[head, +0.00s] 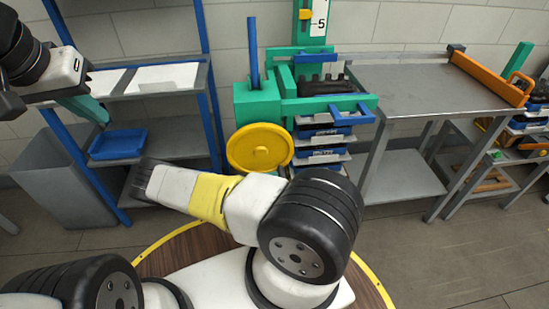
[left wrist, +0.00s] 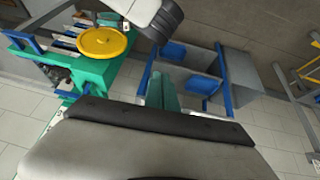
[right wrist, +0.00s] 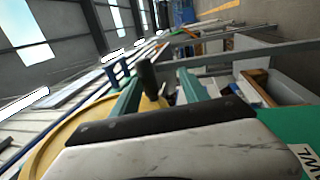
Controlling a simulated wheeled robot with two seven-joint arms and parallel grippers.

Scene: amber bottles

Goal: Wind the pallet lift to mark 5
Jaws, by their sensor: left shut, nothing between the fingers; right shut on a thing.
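The green pallet lift (head: 257,106) has a yellow handwheel (head: 260,147) on its front. On its upright scale, a yellow pointer (head: 305,14) sits slightly above the level of the printed 5 (head: 321,24). In the right wrist view my right gripper (right wrist: 158,82) is shut on the wheel's dark crank handle (right wrist: 149,74); the yellow rim (right wrist: 62,132) lies beside it. My right arm hides that grip in the head view. My left gripper (head: 93,112) is shut and empty, well left of the wheel; its teal fingers also show in the left wrist view (left wrist: 163,85).
Blue-edged trays (head: 322,157) are stacked beneath the lift's arms. A grey metal table (head: 425,87) stands to the right, with an orange bar at its far end. At left are a blue-posted shelf (head: 160,103), a blue bin (head: 118,144) and a grey bin (head: 62,180).

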